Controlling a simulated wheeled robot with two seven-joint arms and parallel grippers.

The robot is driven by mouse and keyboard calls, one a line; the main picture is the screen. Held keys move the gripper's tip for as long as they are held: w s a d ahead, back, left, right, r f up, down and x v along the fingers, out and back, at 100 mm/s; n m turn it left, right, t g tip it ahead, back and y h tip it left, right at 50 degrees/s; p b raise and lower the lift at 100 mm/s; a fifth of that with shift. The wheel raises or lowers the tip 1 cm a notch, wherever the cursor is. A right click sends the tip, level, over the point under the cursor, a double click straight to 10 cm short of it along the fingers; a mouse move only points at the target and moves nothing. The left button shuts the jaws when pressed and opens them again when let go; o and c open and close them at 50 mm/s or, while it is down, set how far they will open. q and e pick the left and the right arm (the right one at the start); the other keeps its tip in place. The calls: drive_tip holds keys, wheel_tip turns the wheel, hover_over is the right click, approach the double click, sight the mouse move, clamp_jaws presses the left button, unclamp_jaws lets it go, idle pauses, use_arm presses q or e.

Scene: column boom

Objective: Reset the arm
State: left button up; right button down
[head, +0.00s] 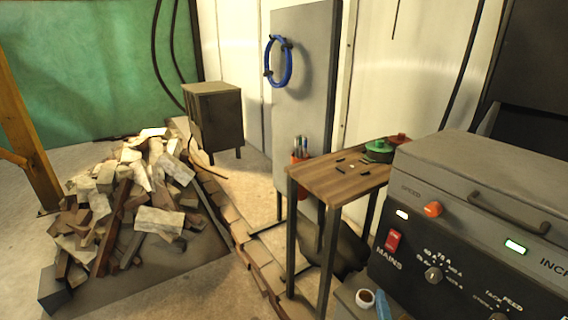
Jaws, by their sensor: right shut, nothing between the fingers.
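I cannot make out either of my grippers or arms in the head view. No boom arm can be clearly made out either. A grey machine (480,190) fills the right side, with its front panel facing me. The panel carries a red mains switch (393,240), an orange knob (432,209), a grey selector knob (433,275) and a lit green display (515,246). A dark bar handle (508,212) sits above the panel.
A wooden-topped table (335,182) with small black pieces and a green round item (379,150) stands left of the machine. A rubble pile (140,205) lies left, near an orange post (28,140).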

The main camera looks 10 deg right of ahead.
drive_tip(key=s+a+f+m+g+y+p, duration=0.2)
drive_tip(key=s+f+g, duration=0.15)
drive_tip(key=f, duration=0.35)
drive_tip(key=s+a+f+m+g+y+p, duration=0.1)
drive_tip(key=s+a+f+m+g, duration=0.15)
drive_tip(key=s+f, duration=0.4)
use_arm(q)
wheel_tip(320, 180, up, 8)
drive_tip(key=p, duration=0.3)
drive_tip(key=shift+p, duration=0.35)
use_arm(e)
drive_tip(key=s+a+f+m+g+y, duration=0.1)
drive_tip(key=s+a+f+m+g, duration=0.1)
drive_tip(key=s, duration=0.6)
drive_tip(key=s+a+f+m+g+y, duration=0.1)
drive_tip(key=s+a+f+m+g, duration=0.1)
drive_tip(key=s+f, duration=0.3)
drive_tip(key=s+a+f+m+g, duration=0.2)
drive_tip(key=s+f+g, duration=0.2)
drive_tip(key=s, duration=0.7)
drive_tip(key=shift+s+a+f+y, duration=0.2)
drive_tip(key=shift+a+f+y, duration=0.05)
drive_tip(key=shift+y, duration=0.15)
use_arm(q)
drive_tip(key=shift+f, duration=0.1)
